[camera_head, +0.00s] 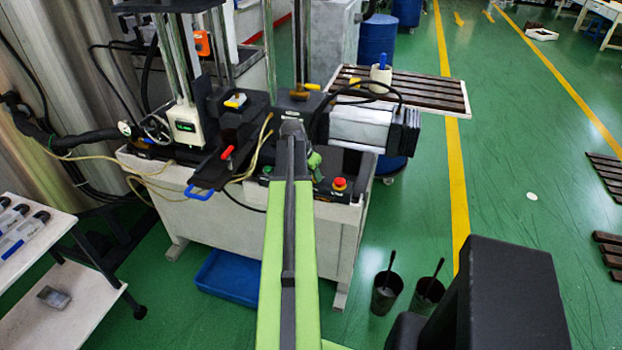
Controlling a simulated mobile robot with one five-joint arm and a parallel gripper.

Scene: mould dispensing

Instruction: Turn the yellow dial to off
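The machine (250,215) stands in the middle, with a light body and a dark top. A small yellow piece (236,101) sits on a block on its top, left of my arm. Another yellow piece (300,93) is just beyond the end of my arm. I cannot tell which of them, if either, is the yellow dial, or its setting. My green arm reaches from the bottom edge to the machine's top. My gripper is around the arm's far end (293,128), small and dark against the machine. Its fingers cannot be made out, and no held thing shows.
A red button (339,184) and a blue handle (199,192) are at the machine's front. A slatted rack (425,92) is behind right. A blue tray (230,276) and two dark pots (386,294) are on the floor. A white shelf (35,240) stands left. Green floor is open right.

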